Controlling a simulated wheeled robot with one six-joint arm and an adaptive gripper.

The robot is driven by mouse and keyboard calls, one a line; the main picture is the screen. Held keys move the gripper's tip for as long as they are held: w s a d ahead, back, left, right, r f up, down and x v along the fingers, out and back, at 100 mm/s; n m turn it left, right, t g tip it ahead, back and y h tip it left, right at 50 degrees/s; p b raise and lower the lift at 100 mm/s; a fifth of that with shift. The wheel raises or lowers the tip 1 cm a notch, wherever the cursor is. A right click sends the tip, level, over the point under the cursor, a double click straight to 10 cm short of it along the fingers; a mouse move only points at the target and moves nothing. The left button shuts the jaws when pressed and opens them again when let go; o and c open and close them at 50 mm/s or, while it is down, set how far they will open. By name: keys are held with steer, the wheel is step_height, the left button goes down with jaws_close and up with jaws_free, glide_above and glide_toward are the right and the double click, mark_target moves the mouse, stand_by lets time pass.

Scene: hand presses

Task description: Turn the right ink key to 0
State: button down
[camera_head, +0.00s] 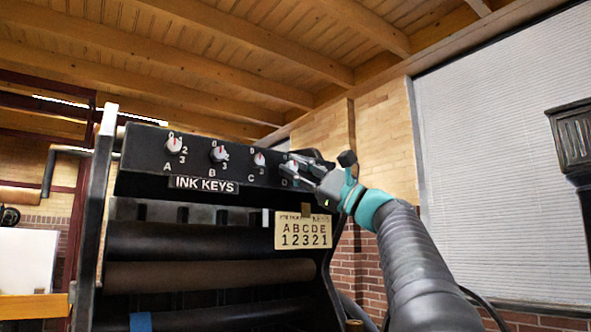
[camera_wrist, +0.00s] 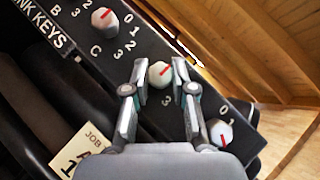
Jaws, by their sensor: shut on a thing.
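The black ink key panel (camera_head: 140,155) carries a row of white knobs with red pointer lines, with labels A to D readable in the head view. My gripper (camera_head: 303,168) is at the D knob near the panel's right end. In the wrist view the two fingers (camera_wrist: 160,88) stand on either side of that round white knob (camera_wrist: 160,73), shut on it. Its red line points toward the upper right of the picture; a 3 shows below it, and the other numbers are hidden by the finger. Another knob (camera_wrist: 222,132) lies further right, unheld, hidden in the head view.
Knobs A (camera_head: 174,145), B (camera_head: 219,154) and C (camera_head: 260,159) are free. A job card (camera_head: 302,232) reading ABCDE and 12321 hangs below the panel. Dark rollers (camera_head: 200,240) sit below. The room right of the press is open toward a pale shutter (camera_head: 500,150).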

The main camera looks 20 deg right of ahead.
steer(key=c, duration=1)
jaws_free()
steer(key=shift+o, duration=0.2)
steer(key=v, duration=1.2)
steer(key=shift+s, duration=0.1)
